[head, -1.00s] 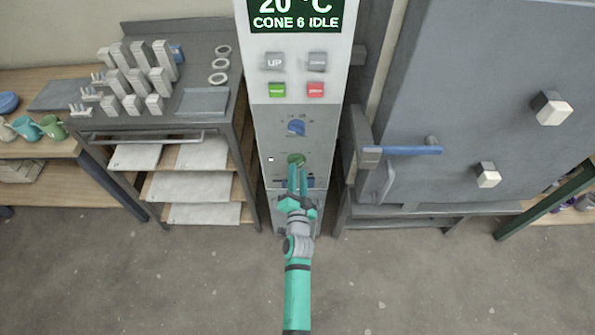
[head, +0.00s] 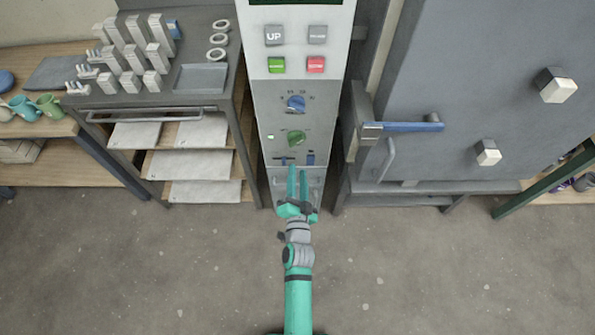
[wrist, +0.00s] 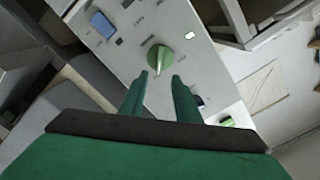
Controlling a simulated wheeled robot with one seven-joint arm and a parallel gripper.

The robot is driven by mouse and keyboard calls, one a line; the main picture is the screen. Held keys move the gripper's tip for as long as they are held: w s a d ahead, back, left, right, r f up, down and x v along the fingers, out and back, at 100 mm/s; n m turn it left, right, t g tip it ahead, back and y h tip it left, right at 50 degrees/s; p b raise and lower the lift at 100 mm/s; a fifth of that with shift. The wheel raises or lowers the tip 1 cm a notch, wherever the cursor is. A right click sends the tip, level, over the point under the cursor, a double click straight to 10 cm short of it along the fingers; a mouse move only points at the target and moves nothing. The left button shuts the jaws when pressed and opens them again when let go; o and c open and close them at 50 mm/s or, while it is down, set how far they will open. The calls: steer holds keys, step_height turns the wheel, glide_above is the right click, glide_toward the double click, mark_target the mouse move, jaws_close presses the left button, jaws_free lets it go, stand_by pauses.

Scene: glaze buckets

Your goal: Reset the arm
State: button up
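My gripper (head: 298,172) is in front of the lower part of the kiln control panel (head: 297,124), below its knobs. Its two teal fingers are apart with nothing seen between them. In the wrist view the fingers (wrist: 160,76) point toward a green knob (wrist: 160,59), with a visible gap between fingertips and knob. The green knob also shows in the head view (head: 295,137), above the fingertips. A blue knob (head: 296,104) sits above it; it also shows in the wrist view (wrist: 103,25). The arm stretches forward from the bottom of the head view.
A grey kiln (head: 470,100) with a blue-handled latch (head: 410,127) stands at the right. A metal cart (head: 210,105) with several white blocks stands at the left, above shelves of pale slabs (head: 205,190). The concrete floor (head: 150,275) is clear.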

steer(key=s+r+n+g, duration=0.2)
steer(key=s+n, duration=0.4)
steer(key=s, duration=2.2)
steer(key=s+r+n, duration=0.3)
steer(key=s+r, duration=0.4)
steer(key=s, duration=0.1)
steer(key=shift+g, duration=0.3)
